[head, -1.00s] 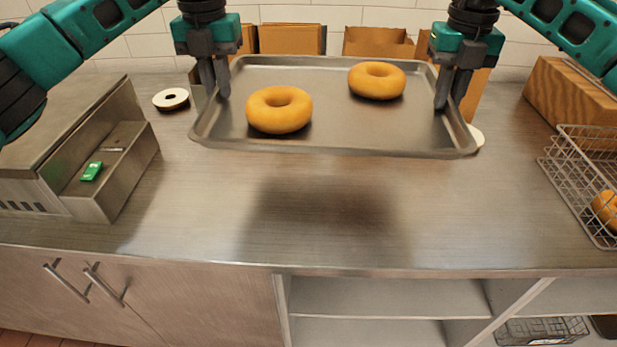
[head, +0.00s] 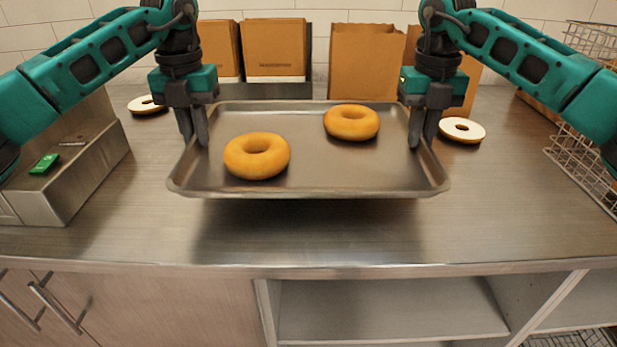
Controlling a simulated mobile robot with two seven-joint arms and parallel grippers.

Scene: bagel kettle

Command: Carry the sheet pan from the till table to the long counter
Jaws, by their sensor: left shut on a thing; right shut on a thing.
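The grey metal sheet pan (head: 310,181) is held level above the steel counter (head: 300,240), with its shadow on the steel below. Two bagels lie on it: one at the front left (head: 240,166) and one at the back right (head: 345,133). My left gripper (head: 193,138) is shut on the pan's left rim. My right gripper (head: 423,138) is shut on the pan's right rim. The far finger of each gripper is partly hidden. I cannot tell from this view whether the counter below is the till table or the long counter.
Brown paper bags (head: 275,48) stand along the back wall. A cut bagel half (head: 462,130) lies right of the pan, another (head: 147,105) at the back left. A metal box with a green item (head: 45,163) stands left. A wire basket (head: 590,165) is at the right. The front strip is clear.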

